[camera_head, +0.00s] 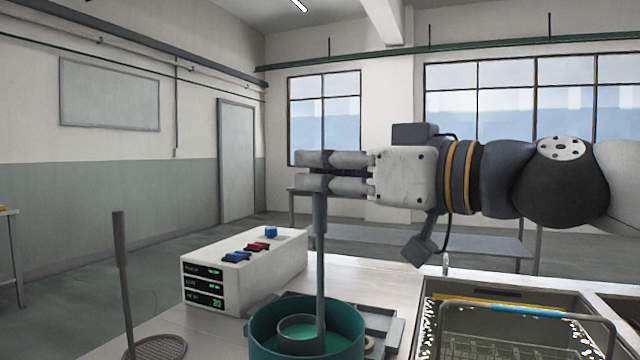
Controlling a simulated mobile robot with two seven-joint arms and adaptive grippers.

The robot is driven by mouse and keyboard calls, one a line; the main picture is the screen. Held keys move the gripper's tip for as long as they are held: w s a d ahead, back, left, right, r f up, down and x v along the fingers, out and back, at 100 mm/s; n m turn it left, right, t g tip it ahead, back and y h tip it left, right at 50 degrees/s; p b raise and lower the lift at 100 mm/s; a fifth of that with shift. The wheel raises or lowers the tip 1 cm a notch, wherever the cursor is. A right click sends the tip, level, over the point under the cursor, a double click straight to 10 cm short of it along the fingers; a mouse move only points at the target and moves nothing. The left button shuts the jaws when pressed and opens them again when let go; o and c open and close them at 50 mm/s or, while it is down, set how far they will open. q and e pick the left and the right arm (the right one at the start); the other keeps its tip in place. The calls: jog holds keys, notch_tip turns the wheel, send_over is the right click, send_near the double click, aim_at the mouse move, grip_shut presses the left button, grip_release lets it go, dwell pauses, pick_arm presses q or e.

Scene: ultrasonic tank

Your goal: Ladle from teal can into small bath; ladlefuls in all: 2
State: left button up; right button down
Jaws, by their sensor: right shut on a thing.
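My right gripper (312,171) reaches in from the right and is shut on the top of the grey ladle (320,250). The ladle hangs upright, its round cup inside the mouth of the teal can (262,343) at the bottom centre. The cup's inside looks green; I cannot tell how full it is. A steel basin (424,325) stands to the right of the can, and part of a second one (624,307) shows at the right edge. I cannot tell which is the small bath. My left gripper is out of view.
A white control box (285,262) with blue and red switches stands behind the can. A mesh skimmer (160,348) with an upright handle is at left. A wire basket with a raised handle (530,310) sits in the nearer basin. A grey tray (385,320) lies beside the can.

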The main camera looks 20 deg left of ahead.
notch_tip(320, 180, up, 11)
jog(key=p, duration=0.3)
jog(key=shift+s+p, duration=0.15)
jog(key=shift+p, duration=0.2)
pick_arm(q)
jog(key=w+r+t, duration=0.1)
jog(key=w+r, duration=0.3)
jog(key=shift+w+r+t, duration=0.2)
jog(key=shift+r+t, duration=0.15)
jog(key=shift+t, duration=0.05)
pick_arm(e)
jog(key=shift+f, duration=0.15)
jog(key=shift+w+d, duration=0.1)
jog(key=shift+w, duration=0.1)
